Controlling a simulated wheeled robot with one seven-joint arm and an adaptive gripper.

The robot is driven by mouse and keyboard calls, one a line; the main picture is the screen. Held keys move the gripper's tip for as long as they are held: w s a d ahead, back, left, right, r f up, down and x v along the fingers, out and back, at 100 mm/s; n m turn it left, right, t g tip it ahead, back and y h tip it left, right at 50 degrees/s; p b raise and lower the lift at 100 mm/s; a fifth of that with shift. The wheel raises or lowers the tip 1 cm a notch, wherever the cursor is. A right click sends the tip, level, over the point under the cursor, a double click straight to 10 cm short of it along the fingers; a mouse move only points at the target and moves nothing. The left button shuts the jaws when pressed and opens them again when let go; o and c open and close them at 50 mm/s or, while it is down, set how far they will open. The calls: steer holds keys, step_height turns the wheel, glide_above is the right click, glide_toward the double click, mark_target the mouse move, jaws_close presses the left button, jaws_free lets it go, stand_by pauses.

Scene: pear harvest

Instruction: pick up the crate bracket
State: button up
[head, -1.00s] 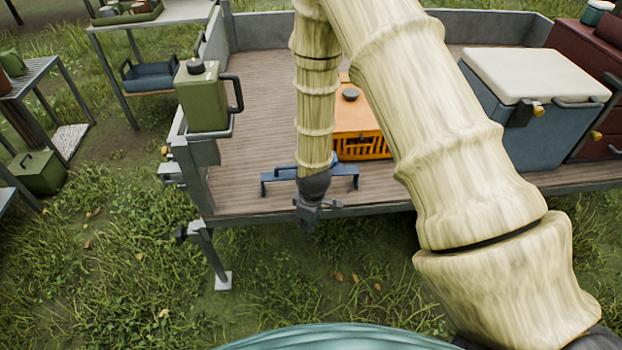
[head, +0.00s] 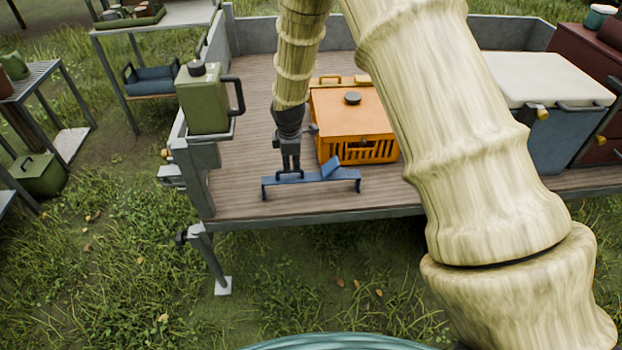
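The crate bracket, as I take it, is a blue bar (head: 318,185) with a down-turned leg at each end and a raised slanted piece right of its middle. It stands on the trailer's wooden deck near the front edge. My gripper (head: 289,173) points down at the left half of the bracket, its fingertips overlapping the bar in the picture. I cannot tell if they touch it or how far apart they are.
An orange slatted crate (head: 352,125) with a dark knob stands just behind the bracket. A green jerrycan (head: 203,100) stands at the deck's left corner. A blue cooler (head: 549,135) with a white lid is at right. The deck (head: 245,150) left of the gripper is clear.

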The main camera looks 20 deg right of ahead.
mark_target(311, 180)
steer(key=shift+w+a+f+p, duration=0.1)
steer(key=shift+w+f+p, duration=0.15)
steer(key=shift+f, duration=0.7)
steer(key=shift+w+d+f+p, duration=0.1)
steer(key=shift+w+f+p, duration=0.1)
steer(key=shift+f, duration=0.8)
steer(key=shift+w+a+f+p, duration=0.1)
steer(key=shift+w+f+p, duration=0.15)
steer(key=shift+f, duration=0.7)
jaws_close()
